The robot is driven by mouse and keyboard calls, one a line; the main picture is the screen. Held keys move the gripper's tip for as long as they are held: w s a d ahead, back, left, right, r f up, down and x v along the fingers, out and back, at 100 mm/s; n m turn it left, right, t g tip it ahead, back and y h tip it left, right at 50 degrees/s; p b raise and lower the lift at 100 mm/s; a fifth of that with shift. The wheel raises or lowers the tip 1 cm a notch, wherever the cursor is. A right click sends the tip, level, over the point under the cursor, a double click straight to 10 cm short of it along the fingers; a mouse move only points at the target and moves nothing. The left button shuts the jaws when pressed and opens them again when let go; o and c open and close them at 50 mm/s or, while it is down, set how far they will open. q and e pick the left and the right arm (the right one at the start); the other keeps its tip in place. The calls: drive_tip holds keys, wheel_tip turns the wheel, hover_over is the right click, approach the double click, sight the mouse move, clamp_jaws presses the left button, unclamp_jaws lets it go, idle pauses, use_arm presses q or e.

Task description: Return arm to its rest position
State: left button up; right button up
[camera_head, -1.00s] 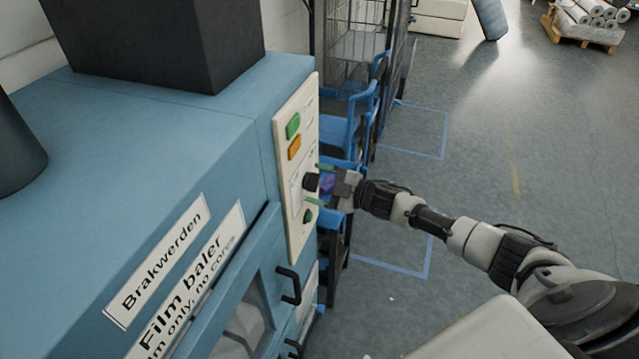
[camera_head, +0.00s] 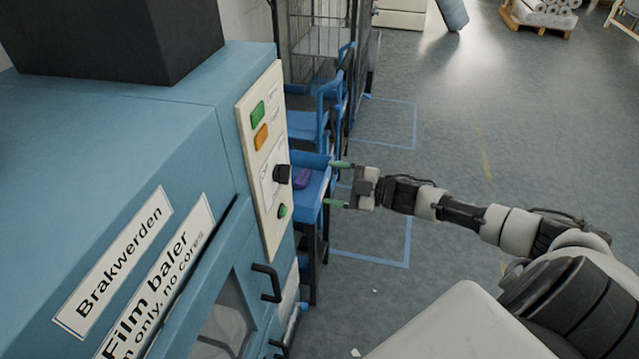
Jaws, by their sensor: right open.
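My right gripper (camera_head: 336,184) is open and empty, with its two green-tipped fingers pointing left. It is apart from the control panel (camera_head: 265,165) of the blue film baler (camera_head: 120,150), with a clear gap between the fingertips and the black knob (camera_head: 282,174). My right arm reaches in from the lower right, above the floor. My left gripper does not show.
The panel also has a green button (camera_head: 258,112), an orange button (camera_head: 261,137) and a lower green button (camera_head: 283,211). A black handle (camera_head: 267,283) juts from the baler door. Blue carts with a purple item (camera_head: 302,178) stand behind. Open floor (camera_head: 460,120) lies to the right.

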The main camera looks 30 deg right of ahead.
drive_tip(key=shift+s+d, duration=0.1)
drive_tip(key=shift+s, duration=0.05)
idle(0.4)
drive_tip(key=s+d+f+m+t+h, duration=0.1)
drive_tip(key=d+f+m+h, duration=0.15)
drive_tip(key=f, duration=0.55)
drive_tip(key=d+f+m+h, duration=0.1)
drive_tip(key=f+m+h, duration=0.3)
drive_tip(key=f, duration=0.4)
drive_tip(key=s+f+m+g+h, duration=0.2)
drive_tip(key=s+f, duration=0.3)
drive_tip(key=f, duration=0.4)
drive_tip(key=s+f+m+g+h, duration=0.1)
drive_tip(key=s+f+m+h, duration=0.2)
drive_tip(key=s+f, duration=0.35)
drive_tip(key=s+a+f+m+g, duration=0.1)
drive_tip(key=s+a+f+g, duration=0.2)
drive_tip(key=s, duration=0.7)
drive_tip(key=s+a+f+m+g+b, duration=0.1)
drive_tip(key=s+a+f+g, duration=0.3)
drive_tip(key=s+a+f, duration=0.4)
drive_tip(key=s+a+f+m+g, duration=0.1)
drive_tip(key=s+a+f+g, duration=0.2)
drive_tip(key=s+f, duration=0.6)
drive_tip(key=s+a, duration=0.2)
drive_tip(key=s, duration=0.2)
drive_tip(key=shift+a+f, duration=0.15)
drive_tip(key=shift+h, duration=0.25)
